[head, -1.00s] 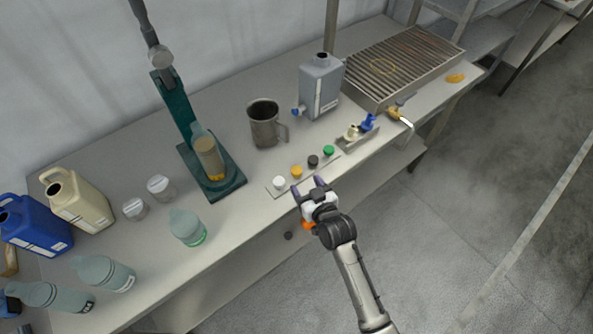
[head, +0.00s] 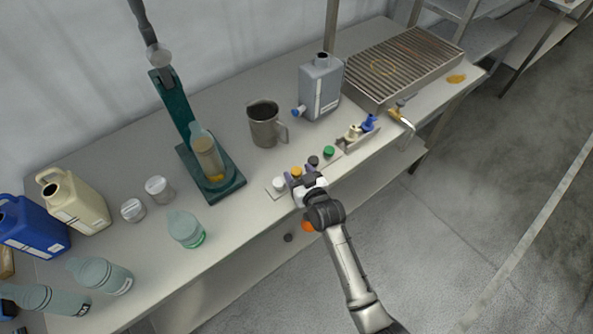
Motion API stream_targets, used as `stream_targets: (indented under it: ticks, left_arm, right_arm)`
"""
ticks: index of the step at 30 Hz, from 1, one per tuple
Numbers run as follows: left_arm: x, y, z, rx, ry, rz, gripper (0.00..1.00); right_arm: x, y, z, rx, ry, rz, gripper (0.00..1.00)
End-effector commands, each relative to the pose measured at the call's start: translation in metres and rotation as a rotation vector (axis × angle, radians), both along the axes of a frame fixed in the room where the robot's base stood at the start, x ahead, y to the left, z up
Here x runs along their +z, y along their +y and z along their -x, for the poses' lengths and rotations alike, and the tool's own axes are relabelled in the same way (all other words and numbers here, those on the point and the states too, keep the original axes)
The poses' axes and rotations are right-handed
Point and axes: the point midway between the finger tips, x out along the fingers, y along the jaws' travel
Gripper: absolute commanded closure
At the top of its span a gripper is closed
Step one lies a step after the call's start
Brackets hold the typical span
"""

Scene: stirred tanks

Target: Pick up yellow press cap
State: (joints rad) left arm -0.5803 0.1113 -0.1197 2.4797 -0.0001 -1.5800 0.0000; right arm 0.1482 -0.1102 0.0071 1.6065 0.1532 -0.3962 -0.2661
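The yellow press cap (head: 296,171) sits in a row of small caps on a thin strip near the bench's front edge. A white cap (head: 278,183) is to its left; a black cap (head: 313,161) and a green cap (head: 328,152) are to its right. My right gripper (head: 301,174) is open, its two dark fingertips spread on either side of the yellow cap's near side. It looks empty; I cannot tell whether a finger touches the cap. My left gripper is not in view.
A steel mug (head: 264,128) and a grey jug (head: 321,88) stand behind the caps. A green stand (head: 228,181) holding a bottle is to the left. A small tray (head: 359,141) with cream and blue pieces is to the right. Bench space between mug and caps is free.

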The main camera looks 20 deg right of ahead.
Motion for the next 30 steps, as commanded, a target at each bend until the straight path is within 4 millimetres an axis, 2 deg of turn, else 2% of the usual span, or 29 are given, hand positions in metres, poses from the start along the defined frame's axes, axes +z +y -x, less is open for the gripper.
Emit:
stream_targets:
  ticks: [2, 14, 23, 30]
  left_arm:
    - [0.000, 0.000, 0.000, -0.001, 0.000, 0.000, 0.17]
    - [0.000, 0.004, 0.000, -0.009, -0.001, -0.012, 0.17]
    - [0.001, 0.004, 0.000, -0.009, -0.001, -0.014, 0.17]
    - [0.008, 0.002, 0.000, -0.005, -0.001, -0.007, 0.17]
  right_arm:
    - [0.000, 0.000, 0.000, 0.000, 0.000, 0.000, 0.47]
    - [0.000, 0.000, 0.000, 0.000, 0.000, 0.000, 0.85]
    - [0.003, 0.000, 0.000, 0.000, 0.000, 0.000, 0.85]
    - [0.028, 0.000, 0.000, 0.000, -0.003, -0.001, 0.86]
